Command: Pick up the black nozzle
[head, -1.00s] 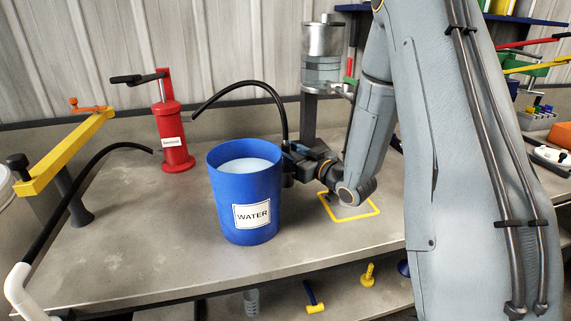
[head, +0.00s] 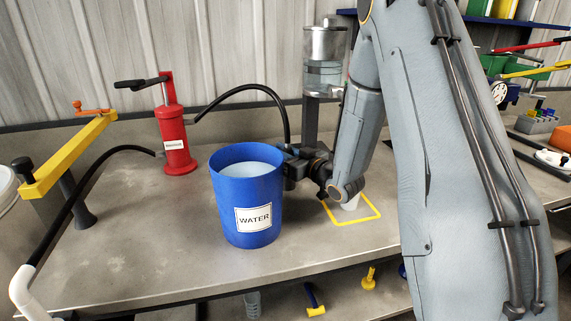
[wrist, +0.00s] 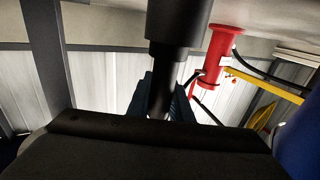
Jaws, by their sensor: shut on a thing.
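The black nozzle (wrist: 176,25) shows in the wrist view as a thick dark cylinder narrowing to a thinner neck. My gripper (wrist: 160,100) has its blue-edged fingers on both sides of that neck and is shut on it. In the head view, my gripper (head: 293,166) is just right of the blue bucket, which partly hides it. A black hose (head: 245,90) arches from beside the red pump down to my gripper. The nozzle itself is hard to make out there.
The blue WATER bucket (head: 246,215) stands close left of my gripper. The red pump (head: 172,138) is behind left, near a yellow arm (head: 65,152). A metal column (head: 322,75) rises behind. A yellow square outline (head: 370,215) lies right; the front-left table is clear.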

